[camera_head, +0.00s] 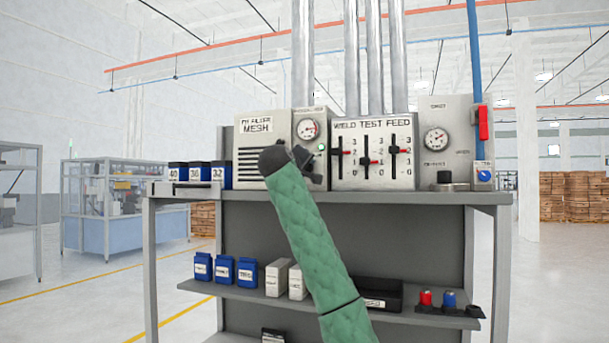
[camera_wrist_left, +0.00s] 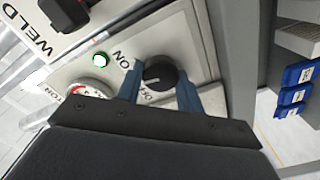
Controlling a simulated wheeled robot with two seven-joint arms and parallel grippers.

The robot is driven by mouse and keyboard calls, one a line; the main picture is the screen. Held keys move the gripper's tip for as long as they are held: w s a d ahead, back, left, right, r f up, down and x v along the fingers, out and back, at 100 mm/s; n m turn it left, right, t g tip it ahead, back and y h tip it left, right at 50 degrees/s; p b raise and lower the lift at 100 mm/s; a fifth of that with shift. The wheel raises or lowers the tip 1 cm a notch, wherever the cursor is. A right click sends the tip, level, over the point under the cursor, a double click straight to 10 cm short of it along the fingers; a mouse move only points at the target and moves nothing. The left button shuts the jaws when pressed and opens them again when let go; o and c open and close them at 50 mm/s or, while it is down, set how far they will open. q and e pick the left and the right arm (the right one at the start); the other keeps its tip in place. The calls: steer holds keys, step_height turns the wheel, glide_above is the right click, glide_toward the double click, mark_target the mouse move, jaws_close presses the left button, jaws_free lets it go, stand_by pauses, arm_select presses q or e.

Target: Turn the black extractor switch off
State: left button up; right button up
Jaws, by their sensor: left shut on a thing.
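The black extractor switch (camera_wrist_left: 160,72) is a round knob on a pale panel, between the words ON and OFF in the left wrist view. A short white mark shows on its face, on the side near the labels. My left gripper (camera_wrist_left: 159,80) is shut on this knob, with one blue finger on each side. In the head view the left gripper (camera_head: 312,170) is at the extractor panel (camera_head: 304,118), under its gauge, and it and my green-sleeved arm hide the knob. A green lamp (camera_head: 321,147) is lit beside it; the lamp also shows in the wrist view (camera_wrist_left: 100,60). My right gripper is out of view.
A filter mesh box (camera_head: 262,130) stands left of the panel and a weld test feed box with red-marked sliders (camera_head: 373,135) right of it. Blue tins (camera_head: 200,172) stand at the bench's left. A gauge panel with a red lever (camera_head: 483,122) is at right.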

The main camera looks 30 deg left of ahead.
arm_select(q)
steer(key=shift+f+n+b, duration=0.15)
steer(key=shift+n+b, duration=0.6)
steer(key=shift+n, duration=1.85)
steer(key=shift+f+n+b, duration=0.1)
steer(key=shift+n+b, duration=0.65)
steer(key=shift+n, duration=1.85)
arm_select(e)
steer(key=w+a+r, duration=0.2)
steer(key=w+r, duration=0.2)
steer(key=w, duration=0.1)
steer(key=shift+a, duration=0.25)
arm_select(q)
steer(key=shift+n, duration=0.3)
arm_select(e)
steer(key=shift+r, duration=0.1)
arm_select(q)
steer(key=o, duration=1)
steer(key=shift+a, duration=0.1)
steer(key=shift+s, duration=0.15)
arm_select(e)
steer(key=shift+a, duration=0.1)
